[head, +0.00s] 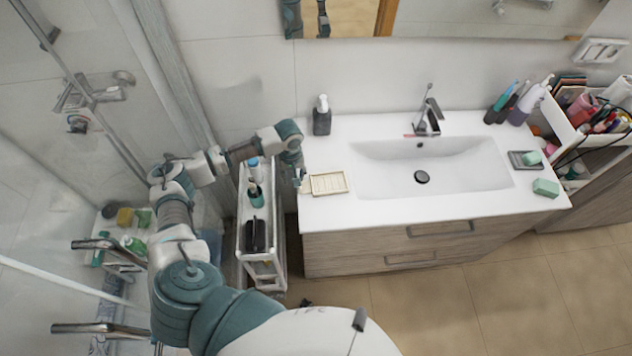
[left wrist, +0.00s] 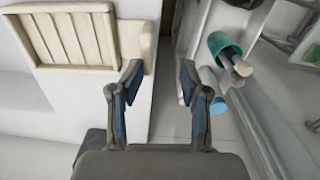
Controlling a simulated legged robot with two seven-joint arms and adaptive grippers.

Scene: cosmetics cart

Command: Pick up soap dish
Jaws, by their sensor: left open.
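A beige slatted soap dish (head: 330,183) lies flat on the left end of the white counter, left of the basin. In the left wrist view the soap dish (left wrist: 72,38) fills the upper left, with a plain tab on its right side. My left gripper (head: 299,182) is at the counter's left edge beside the dish. In the left wrist view the gripper (left wrist: 158,80) is open and empty. Its left fingertip is near the tab; whether they touch I cannot tell. My right gripper is not in view.
A narrow white cart (head: 241,225) with bottles and a green cup (left wrist: 224,44) stands left of the counter. A dark dispenser (head: 321,116) stands behind the dish. The sink basin (head: 450,168) is to the right. Green soap (head: 546,188) lies at the counter's right end.

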